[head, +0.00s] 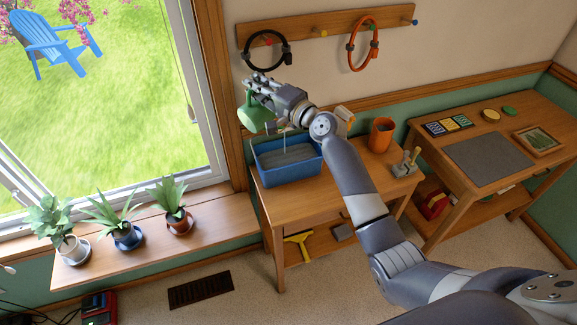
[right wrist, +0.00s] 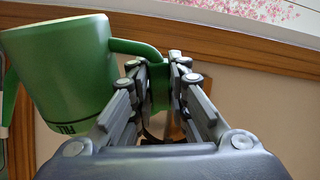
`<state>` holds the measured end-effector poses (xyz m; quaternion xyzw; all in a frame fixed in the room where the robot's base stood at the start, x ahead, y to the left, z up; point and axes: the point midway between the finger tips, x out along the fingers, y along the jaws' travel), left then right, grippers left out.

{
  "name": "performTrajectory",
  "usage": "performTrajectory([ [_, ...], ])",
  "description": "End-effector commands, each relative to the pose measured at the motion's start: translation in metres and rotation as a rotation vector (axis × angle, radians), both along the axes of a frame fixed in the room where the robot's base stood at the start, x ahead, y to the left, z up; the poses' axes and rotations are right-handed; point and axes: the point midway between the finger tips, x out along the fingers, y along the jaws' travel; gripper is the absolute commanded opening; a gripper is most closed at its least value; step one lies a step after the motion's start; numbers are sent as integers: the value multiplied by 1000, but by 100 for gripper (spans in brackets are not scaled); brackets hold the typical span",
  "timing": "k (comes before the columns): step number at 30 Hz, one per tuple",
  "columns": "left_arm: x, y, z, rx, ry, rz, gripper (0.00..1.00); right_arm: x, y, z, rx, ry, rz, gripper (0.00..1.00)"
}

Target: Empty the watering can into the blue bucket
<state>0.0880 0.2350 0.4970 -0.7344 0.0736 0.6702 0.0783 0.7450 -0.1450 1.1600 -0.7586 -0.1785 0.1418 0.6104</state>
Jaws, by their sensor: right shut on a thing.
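The green watering can (head: 254,115) is in the air above the back left of the blue bucket and looks tilted. My right gripper (head: 262,88) is shut on its handle. In the right wrist view the can's body (right wrist: 62,75) is at the left, and the handle runs between the fingers (right wrist: 160,80). The blue bucket (head: 290,173) is a rectangular tub on the wooden bench, with greyish contents. A thin pale streak, which looks like water, drops into it. The can's spout is hard to make out. My left gripper is not in view.
On the bench (head: 335,192), an orange pot (head: 381,134) stands right of the bucket. Black (head: 267,50) and orange (head: 362,44) loops hang on a peg rail above. Potted plants (head: 172,205) line the windowsill at left. A second table (head: 500,150) is at right.

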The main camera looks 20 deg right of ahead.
Motion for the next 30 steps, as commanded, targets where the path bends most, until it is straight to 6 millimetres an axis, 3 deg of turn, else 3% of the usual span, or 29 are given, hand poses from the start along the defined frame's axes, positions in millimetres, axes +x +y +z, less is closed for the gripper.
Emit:
performTrajectory([
  [30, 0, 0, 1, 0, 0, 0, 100, 6, -12, 8, 63, 28, -1, 0],
])
